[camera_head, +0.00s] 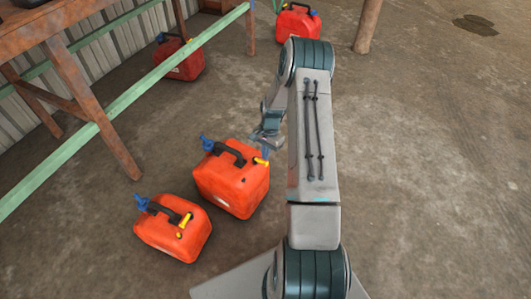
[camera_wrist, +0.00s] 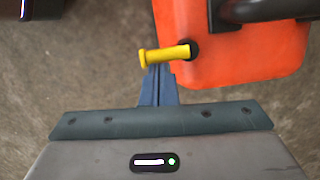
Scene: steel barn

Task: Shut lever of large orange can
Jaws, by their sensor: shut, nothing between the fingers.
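The large orange can (camera_head: 232,190) stands upright on the floor, with a black handle and a blue cap on top. Its yellow lever (camera_head: 261,161) is at the top right corner. In the wrist view the lever (camera_wrist: 168,54) sticks out to the left, past the can's edge, from a dark round pivot on the can (camera_wrist: 235,60). My gripper (camera_head: 265,153) is at the lever, beside the can's corner. In the wrist view its blue fingers (camera_wrist: 156,82) are together and empty, their tips partly hidden by the lever. I cannot tell whether they touch it.
A smaller orange can (camera_head: 172,235) with its own yellow lever stands at the lower left. More red cans stand under the wooden table (camera_head: 70,95) and near a post (camera_head: 368,25). A green rail (camera_head: 125,108) runs along the table. Concrete floor to the right is clear.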

